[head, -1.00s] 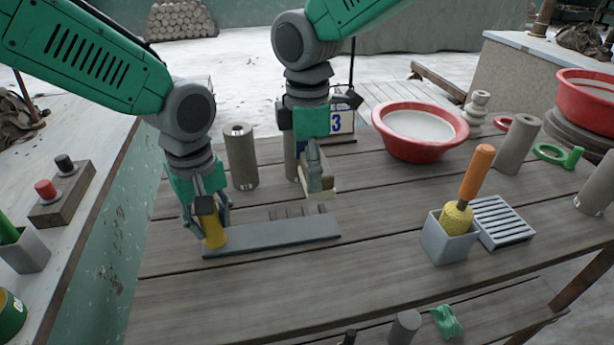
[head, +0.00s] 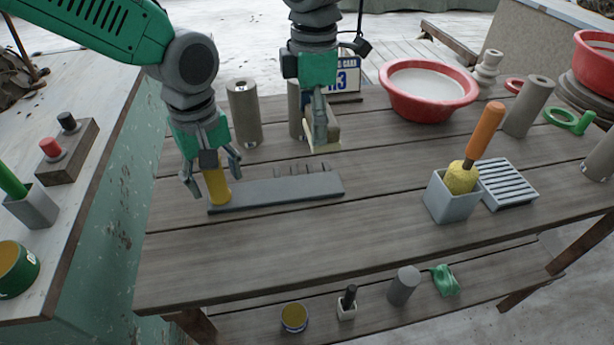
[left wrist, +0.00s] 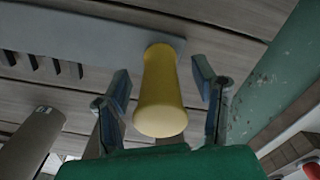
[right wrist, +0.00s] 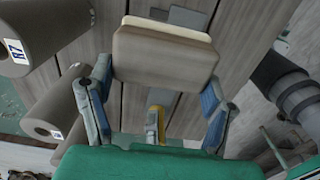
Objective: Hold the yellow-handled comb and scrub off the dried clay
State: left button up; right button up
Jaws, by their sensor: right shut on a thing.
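The comb (head: 285,190) lies flat on the table, a long grey plate with several thin upright teeth along its far edge. Its yellow handle (head: 217,187) stands at the left end. My left gripper (head: 213,178) is over the handle with its fingers apart on either side; the left wrist view shows the handle (left wrist: 161,95) with a gap to each finger. My right gripper (head: 319,138) is shut on a grey-beige block with a pale layer (right wrist: 165,55), held at or just behind the comb's right end. I cannot tell whether clay remains on the teeth.
An orange-handled yellow sponge (head: 462,178) stands in a grey holder (head: 450,205), beside a slatted tray (head: 508,186). A red basin (head: 428,105) is at the back. Grey cylinders (head: 244,115) stand behind the comb. The table front is clear.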

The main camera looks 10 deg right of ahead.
pick_arm(q)
notch_tip(320, 180, up, 12)
jog(key=shift+w+f, duration=0.1)
jog(key=shift+f, duration=0.15)
jog(key=shift+r, duration=0.2)
